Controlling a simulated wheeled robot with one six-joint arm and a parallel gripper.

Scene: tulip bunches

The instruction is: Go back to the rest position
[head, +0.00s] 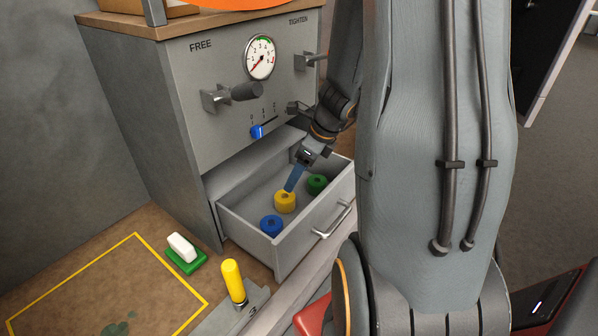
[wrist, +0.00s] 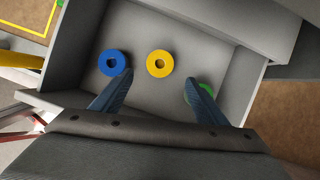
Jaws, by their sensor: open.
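My gripper (head: 293,179) reaches down over the open drawer (head: 247,235) of a grey cabinet. In the wrist view the gripper's two blue fingers (wrist: 158,92) are spread apart with nothing between their tips. A yellow ring (head: 284,202) lies in the drawer just beyond the fingers, and it also shows in the wrist view (wrist: 160,64). A blue ring (head: 271,225) lies toward the drawer's near left end. A green ring (head: 317,184) lies toward the right, partly hidden behind the right finger in the wrist view.
The cabinet front (head: 217,131) carries a gauge (head: 260,58), dark handles (head: 232,95) and a blue slider (head: 257,131) close to the arm. A drawer handle (head: 334,220) juts out. A yellow upright handle (head: 233,281) and a white block on a green base (head: 187,262) stand at left.

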